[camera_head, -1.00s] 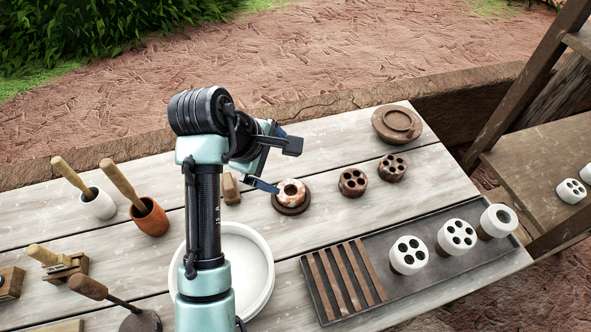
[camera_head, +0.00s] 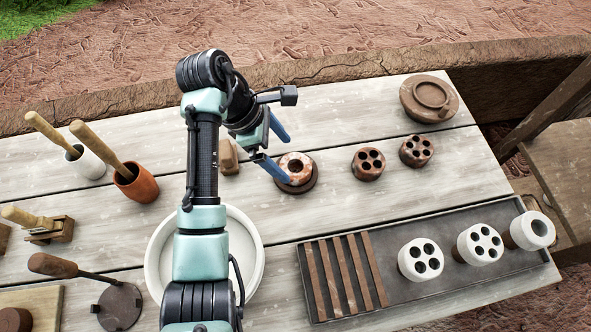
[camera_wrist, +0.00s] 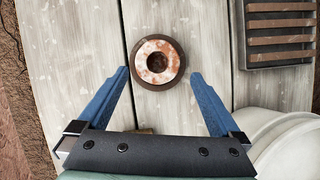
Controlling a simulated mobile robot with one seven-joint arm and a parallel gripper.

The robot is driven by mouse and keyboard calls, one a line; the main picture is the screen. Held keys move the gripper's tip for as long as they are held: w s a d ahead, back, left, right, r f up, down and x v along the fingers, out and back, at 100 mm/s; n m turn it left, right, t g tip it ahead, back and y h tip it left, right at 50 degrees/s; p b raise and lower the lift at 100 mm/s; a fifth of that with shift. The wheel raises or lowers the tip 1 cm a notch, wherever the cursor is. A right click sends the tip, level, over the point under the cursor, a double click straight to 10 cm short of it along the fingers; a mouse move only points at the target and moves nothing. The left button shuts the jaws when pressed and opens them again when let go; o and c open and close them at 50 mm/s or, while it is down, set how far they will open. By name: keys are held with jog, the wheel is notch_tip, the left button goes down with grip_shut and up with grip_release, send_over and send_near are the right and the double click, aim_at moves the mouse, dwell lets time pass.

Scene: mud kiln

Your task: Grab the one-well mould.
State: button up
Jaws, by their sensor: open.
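The one-well mould (camera_head: 296,163) is a short, mottled red-and-white ring with a single dark hole. It sits on a round brown base (camera_head: 301,186) in the middle of the table. In the wrist view the mould (camera_wrist: 159,61) lies just ahead of and centred between my fingertips. The wrist view shows my gripper (camera_wrist: 160,73) with a gap between each finger and the mould. Contact is not visible.
Two dark several-well moulds (camera_head: 369,163) (camera_head: 416,151) stand to the right. A dark tray (camera_head: 400,304) holds slats, two white several-hole pieces and a white single-hole piece (camera_head: 532,231). A small wooden block (camera_head: 229,157) is left of the gripper. A white bowl (camera_head: 254,243) is in front.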

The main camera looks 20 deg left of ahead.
aim_at(294, 166)
jog(key=x, duration=0.5)
jog(key=shift+w+f, duration=0.15)
jog(key=shift+w, duration=0.05)
jog(key=c, duration=1.4)
